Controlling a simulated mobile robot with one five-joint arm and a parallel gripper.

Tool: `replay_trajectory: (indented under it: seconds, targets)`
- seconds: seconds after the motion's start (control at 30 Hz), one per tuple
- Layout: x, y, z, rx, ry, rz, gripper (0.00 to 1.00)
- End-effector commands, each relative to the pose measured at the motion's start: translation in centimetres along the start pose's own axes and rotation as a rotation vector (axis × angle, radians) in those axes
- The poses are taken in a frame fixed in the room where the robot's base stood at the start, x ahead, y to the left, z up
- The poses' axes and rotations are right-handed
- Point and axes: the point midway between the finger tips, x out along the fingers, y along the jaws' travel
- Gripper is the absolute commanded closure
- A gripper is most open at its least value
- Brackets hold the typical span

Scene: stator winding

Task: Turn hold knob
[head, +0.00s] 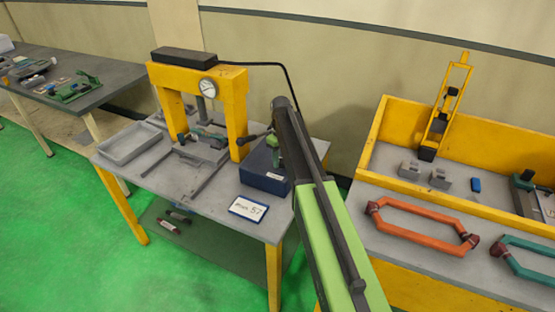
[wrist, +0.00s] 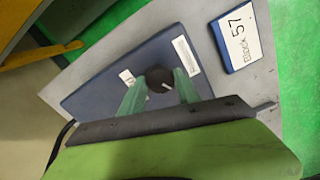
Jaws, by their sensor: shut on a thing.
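The hold knob (wrist: 160,79) is a dark round knob with a white pointer mark, on top of a dark blue box in the wrist view. The blue box (head: 262,176) stands on the right part of the grey press table in the head view, partly hidden by my arm. My gripper (wrist: 160,88) has its two green fingers on either side of the knob, shut on it. In the head view my gripper (head: 274,146) shows as a small green part above the box. The knob itself is hidden there.
A yellow press (head: 236,105) with a round gauge stands left of the box. A sign reading "Block 57" (head: 249,208) lies in front. A grey tray (head: 128,143) is at the table's left. A yellow-edged bench (head: 385,205) with an orange coil stands to the right.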

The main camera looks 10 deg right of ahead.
Motion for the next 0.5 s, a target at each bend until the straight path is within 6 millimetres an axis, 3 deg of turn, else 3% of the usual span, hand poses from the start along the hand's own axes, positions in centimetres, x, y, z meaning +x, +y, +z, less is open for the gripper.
replay_trajectory:
  seconds: [0.5]
  targets:
    - [0.0,0.08,-0.29,-0.49,0.007,0.005,1.0]
